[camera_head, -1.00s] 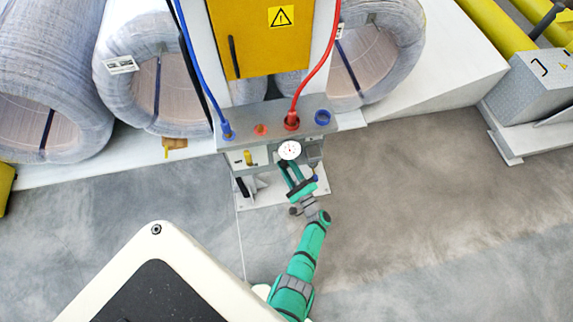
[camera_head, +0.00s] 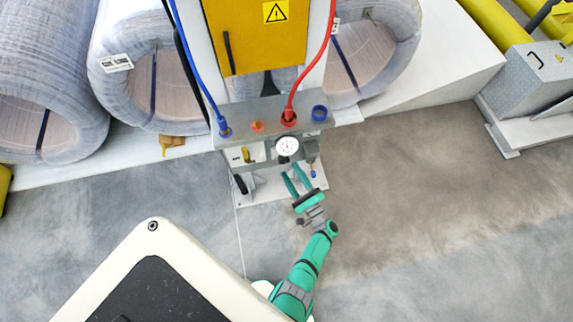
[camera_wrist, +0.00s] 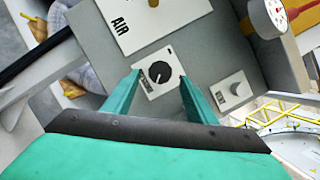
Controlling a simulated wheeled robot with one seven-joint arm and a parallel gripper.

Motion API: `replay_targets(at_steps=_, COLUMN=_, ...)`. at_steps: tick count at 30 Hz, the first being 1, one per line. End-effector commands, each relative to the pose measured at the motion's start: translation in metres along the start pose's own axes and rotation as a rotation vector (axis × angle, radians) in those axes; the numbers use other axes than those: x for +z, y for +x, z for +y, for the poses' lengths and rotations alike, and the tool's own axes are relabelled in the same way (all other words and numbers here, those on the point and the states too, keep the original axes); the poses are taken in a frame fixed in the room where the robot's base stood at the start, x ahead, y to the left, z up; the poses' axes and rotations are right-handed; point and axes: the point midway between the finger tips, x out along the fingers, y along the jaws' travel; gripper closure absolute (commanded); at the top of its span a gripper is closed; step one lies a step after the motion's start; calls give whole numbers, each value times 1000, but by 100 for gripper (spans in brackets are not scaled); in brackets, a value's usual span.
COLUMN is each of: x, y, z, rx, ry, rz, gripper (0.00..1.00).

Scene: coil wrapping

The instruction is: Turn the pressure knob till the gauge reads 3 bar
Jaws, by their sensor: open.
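A round black knob (camera_wrist: 159,72) sits on a small white plate in the wrist view; its lettering is too small to read. A paler knob (camera_wrist: 236,89) on another plate is to its right. My gripper (camera_wrist: 159,77) is open and empty, its green fingertips on either side of the black knob in the picture; the depth gap is unclear. In the head view my gripper (camera_head: 294,181) is below the white round gauge (camera_head: 287,146). The gauge also shows at the upper right of the wrist view (camera_wrist: 269,16); its reading is too small to tell.
An AIR plate (camera_wrist: 152,18) is above the black knob. In the head view, blue and red hoses plug into the grey ledge (camera_head: 272,108) under a yellow cabinet (camera_head: 262,45). Wrapped coils (camera_head: 142,98) stand behind. The floor to the right (camera_head: 400,180) is clear.

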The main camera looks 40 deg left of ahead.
Motion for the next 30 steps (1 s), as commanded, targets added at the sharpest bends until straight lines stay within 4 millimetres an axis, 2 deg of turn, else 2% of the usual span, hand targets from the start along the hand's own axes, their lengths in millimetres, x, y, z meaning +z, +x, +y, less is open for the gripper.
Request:
replay_targets(at_steps=3, x=0, y=-22, z=0, rx=-1, ry=1, rz=3, gripper=48)
replay_targets(at_steps=10, x=0, y=-44, z=0, rx=0, ry=0, rz=1, gripper=48)
replay_targets(at_steps=30, x=0, y=-47, z=1, rx=3, ry=0, rz=1, gripper=48)
